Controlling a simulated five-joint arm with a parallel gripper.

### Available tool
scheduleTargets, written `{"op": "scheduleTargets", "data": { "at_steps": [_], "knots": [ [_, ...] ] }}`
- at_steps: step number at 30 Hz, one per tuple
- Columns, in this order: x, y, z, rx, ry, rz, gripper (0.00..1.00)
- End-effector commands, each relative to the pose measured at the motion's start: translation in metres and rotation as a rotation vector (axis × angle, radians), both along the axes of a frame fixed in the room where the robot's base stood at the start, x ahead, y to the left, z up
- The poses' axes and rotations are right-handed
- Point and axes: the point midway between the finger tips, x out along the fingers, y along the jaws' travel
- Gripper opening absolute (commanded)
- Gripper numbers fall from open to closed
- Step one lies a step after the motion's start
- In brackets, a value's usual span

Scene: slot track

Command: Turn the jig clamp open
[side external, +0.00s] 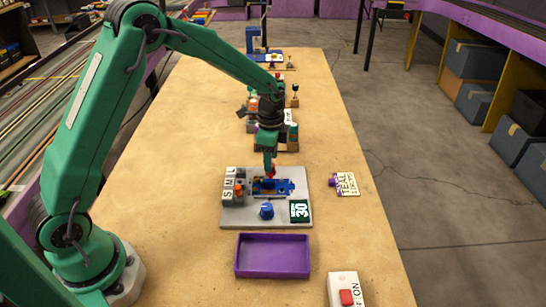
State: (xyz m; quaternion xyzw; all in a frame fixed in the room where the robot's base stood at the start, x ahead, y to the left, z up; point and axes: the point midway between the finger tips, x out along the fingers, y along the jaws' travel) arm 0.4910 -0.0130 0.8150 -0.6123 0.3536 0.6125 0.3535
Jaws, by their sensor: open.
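A grey jig board (235,218) lies on the table and carries a blue flat part (285,186). A blue knob (266,210) stands on the board in front of this part; it looks like the jig clamp, but I cannot read its turn position. My gripper (270,172) points down over the back of the blue part, behind the knob and apart from it. Its jaws are open. A small red piece shows at the fingertips, and I cannot tell whether it belongs to my gripper. The fingers partly hide the blue part.
Blocks marked S, M, L (229,184) line the board's left side, and a green 30 display (299,210) sits front right. Several items stand behind.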

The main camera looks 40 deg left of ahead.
Motion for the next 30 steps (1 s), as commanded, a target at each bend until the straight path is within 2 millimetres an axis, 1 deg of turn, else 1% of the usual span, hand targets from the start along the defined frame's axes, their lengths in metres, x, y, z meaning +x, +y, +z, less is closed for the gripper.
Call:
{"op": "scheduleTargets", "data": {
  "at_steps": [3, 6, 16, 20, 21, 23, 30],
  "knots": [
    [0.000, 0.000, -0.011, 0.000, 0.002, 0.000, 0.45],
    [0.000, 0.000, -0.016, 0.000, 0.000, 0.000, 0.45],
    [0.000, 0.000, -0.018, 0.000, 0.000, 0.000, 0.45],
    [0.000, 0.000, -0.018, 0.000, 0.000, 0.000, 0.19],
    [0.000, 0.000, -0.017, 0.000, 0.000, 0.000, 0.11],
    [0.000, 0.000, -0.017, 0.000, 0.000, 0.000, 0.00],
    [0.000, 0.000, -0.017, 0.000, 0.000, 0.009, 0.00]
  ]
}}
